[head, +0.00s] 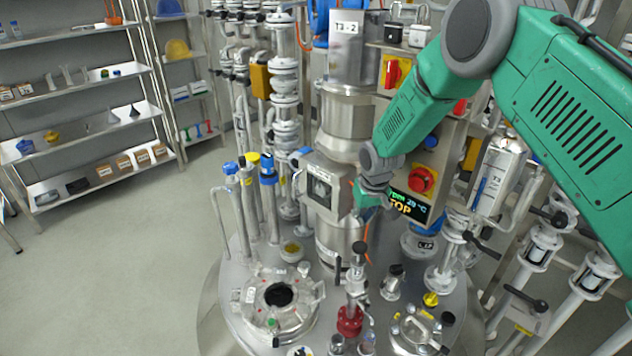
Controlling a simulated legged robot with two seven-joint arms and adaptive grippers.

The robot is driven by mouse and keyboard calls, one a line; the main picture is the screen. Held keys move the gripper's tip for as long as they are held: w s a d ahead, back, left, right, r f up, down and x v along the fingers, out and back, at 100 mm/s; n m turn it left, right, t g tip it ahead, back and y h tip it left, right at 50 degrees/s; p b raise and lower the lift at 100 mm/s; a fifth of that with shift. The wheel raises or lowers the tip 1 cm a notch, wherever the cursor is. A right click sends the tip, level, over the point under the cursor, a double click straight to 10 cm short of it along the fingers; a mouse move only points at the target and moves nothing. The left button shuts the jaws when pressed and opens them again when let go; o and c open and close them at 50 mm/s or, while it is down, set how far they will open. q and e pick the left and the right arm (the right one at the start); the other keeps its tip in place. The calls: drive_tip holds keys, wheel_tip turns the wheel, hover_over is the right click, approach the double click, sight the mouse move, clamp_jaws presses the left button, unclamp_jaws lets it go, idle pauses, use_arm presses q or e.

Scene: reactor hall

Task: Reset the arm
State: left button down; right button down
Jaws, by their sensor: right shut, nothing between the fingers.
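My right arm, green with grey joints, comes in from the upper right and reaches down to the middle of the picture. My right gripper (366,222) is at its end, small and partly hidden by the wrist. It is shut and empty, in front of the steel column and left of the control panel's display (408,205). It hangs above the round steel reactor lid (235,270). My left gripper is not in the picture.
A red emergency button (421,180) sits close to the right wrist. A black-handled valve (352,285) and an open port (279,296) stand on the lid below. Capped pipes (268,190) rise at left. Shelves (80,125) stand far left, with clear floor before them.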

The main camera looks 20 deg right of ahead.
drive_tip(key=s+a+f+n+b, duration=0.1)
drive_tip(key=s+a+f+b, duration=0.3)
drive_tip(key=s+f, duration=0.6)
drive_tip(key=s+a+f+b, duration=0.3)
drive_tip(key=s+f+b, duration=0.1)
drive_tip(key=s+f, duration=0.55)
drive_tip(key=s+a+f+b, duration=0.1)
drive_tip(key=s+f+b, duration=0.1)
drive_tip(key=s, duration=0.8)
drive_tip(key=s+a+f+n+g+b, duration=0.1)
drive_tip(key=s+b, duration=0.3)
drive_tip(key=s, duration=0.5)
drive_tip(key=shift+s+f+g, duration=0.3)
drive_tip(key=shift+s+f, duration=0.1)
drive_tip(key=shift+f, duration=0.5)
drive_tip(key=shift+w, duration=0.15)
